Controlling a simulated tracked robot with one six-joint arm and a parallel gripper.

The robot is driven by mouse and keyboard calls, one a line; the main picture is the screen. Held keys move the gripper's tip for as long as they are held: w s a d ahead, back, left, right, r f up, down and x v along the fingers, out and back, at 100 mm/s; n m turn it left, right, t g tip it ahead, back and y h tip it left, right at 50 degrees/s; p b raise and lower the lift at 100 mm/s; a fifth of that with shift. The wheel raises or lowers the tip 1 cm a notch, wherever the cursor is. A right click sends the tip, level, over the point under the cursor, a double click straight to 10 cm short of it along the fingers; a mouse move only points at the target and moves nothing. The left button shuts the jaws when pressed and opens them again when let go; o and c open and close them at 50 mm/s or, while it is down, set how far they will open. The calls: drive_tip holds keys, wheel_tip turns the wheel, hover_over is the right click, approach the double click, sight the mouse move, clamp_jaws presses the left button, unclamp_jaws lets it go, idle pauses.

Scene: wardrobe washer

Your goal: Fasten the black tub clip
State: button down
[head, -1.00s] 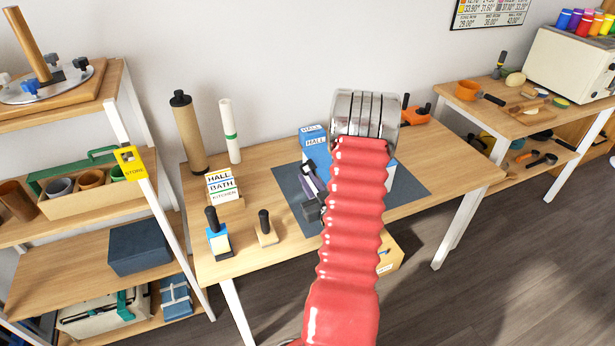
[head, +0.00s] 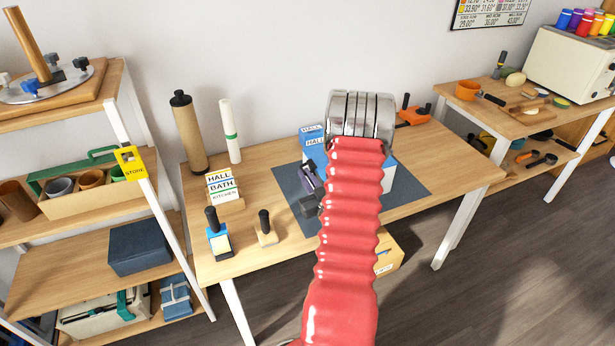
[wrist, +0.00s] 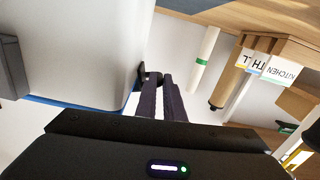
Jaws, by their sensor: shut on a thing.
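The tub (head: 388,177) has a white body and a blue lid (head: 315,150) marked HALL; it stands on a dark mat, largely hidden behind my red arm. In the wrist view the tub's pale wall (wrist: 80,50) fills the upper left, with its blue edge below. The small black clip (wrist: 152,77) is at the tub's side near that edge. My gripper (wrist: 160,84) has its dark purple fingers shut on the clip. In the head view my gripper (head: 308,178) is at the tub's left side, partly covered by my arm; the clip cannot be made out there.
A tan tube (head: 187,132) and a white roll (head: 230,131) stand behind. An orange tool (head: 412,113) lies at the back right.

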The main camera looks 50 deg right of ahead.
drive_tip(key=shift+s+d+r, duration=0.1)
drive_tip(key=shift+s+d+r+m, duration=0.1)
drive_tip(key=shift+d+r+m, duration=0.1)
drive_tip(key=shift+m, duration=0.6)
drive_tip(key=shift+d+r+m, duration=0.1)
drive_tip(key=shift+r+m, duration=0.1)
drive_tip(key=shift+m, duration=0.6)
drive_tip(key=c, duration=2.2)
unclamp_jaws()
drive_tip(key=shift+a, duration=0.1)
drive_tip(key=shift+o, duration=0.2)
drive_tip(key=shift+a, duration=0.1)
drive_tip(key=v, duration=1.3)
drive_tip(key=shift+s, duration=0.3)
drive_tip(key=shift+a+f, duration=0.1)
drive_tip(key=shift+f, duration=0.05)
